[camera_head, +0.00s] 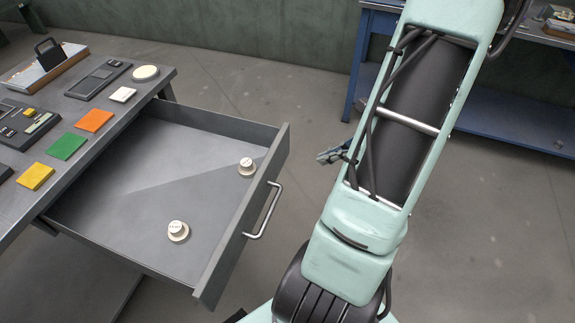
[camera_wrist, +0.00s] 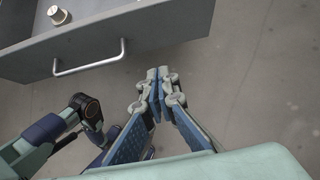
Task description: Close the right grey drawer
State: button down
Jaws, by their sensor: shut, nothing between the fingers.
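The grey drawer (camera_head: 240,222) is pulled well out of the desk in the head view, with a silver bar handle (camera_head: 263,211) on its front. Two small round pale knob-like things (camera_head: 178,231) stand inside it, apart from each other. The drawer front (camera_wrist: 130,42) and its handle (camera_wrist: 88,68) also show at the top left of the wrist view. My gripper (camera_wrist: 157,73) is shut and empty, a little to the right of the handle and not touching it. In the head view my gripper (camera_head: 328,156) shows small, beside my arm, right of the drawer front.
A blue workbench (camera_head: 480,115) stands at the back right. Concrete floor (camera_head: 480,240) lies open around my arm and in front of the drawer.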

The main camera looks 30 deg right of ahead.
jog(key=b, duration=0.2)
send_near(277, 168)
notch_tip(277, 168, down, 4)
jog(key=shift+w+a+f, duration=0.15)
jog(key=shift+w+a, duration=0.65)
jog(key=shift+w, duration=0.3)
jog(key=shift+w+a, duration=0.3)
jog(key=shift+w, duration=0.2)
